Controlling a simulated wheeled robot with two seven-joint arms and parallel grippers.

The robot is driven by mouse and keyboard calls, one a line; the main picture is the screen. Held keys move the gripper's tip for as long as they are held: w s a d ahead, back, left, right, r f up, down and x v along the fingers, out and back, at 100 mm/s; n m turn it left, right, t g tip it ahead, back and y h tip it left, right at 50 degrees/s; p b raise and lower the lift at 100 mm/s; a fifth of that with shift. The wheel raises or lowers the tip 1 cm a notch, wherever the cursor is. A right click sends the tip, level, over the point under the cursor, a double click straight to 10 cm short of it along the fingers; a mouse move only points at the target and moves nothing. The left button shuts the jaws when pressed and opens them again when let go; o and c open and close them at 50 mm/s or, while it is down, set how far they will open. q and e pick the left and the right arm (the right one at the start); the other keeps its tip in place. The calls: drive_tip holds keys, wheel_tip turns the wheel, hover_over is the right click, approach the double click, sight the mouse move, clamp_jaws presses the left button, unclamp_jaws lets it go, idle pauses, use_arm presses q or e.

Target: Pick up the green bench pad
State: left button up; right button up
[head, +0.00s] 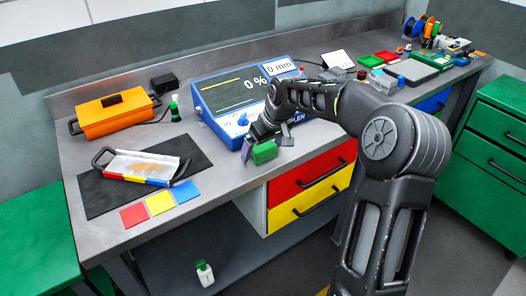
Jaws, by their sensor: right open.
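A small green block (264,152), which I take to be the green bench pad, is at the front edge of the grey bench, just in front of the blue display unit. My right gripper (266,143) is over it, with one finger on its left side and the other towards its upper right. The gripper is open. I cannot tell whether the fingers touch the block, and the gripper hides part of its back. My left gripper is not in view.
The blue display unit (229,98) stands close behind the gripper. Red (134,215), yellow (160,203) and blue (185,191) flat squares lie to the left, beside a black mat (100,196) with a handled tray. Red (290,187) and yellow (291,214) drawer fronts are below the bench edge.

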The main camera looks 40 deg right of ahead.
drive_tip(key=shift+c, duration=0.5)
drive_tip(key=c, duration=1.4)
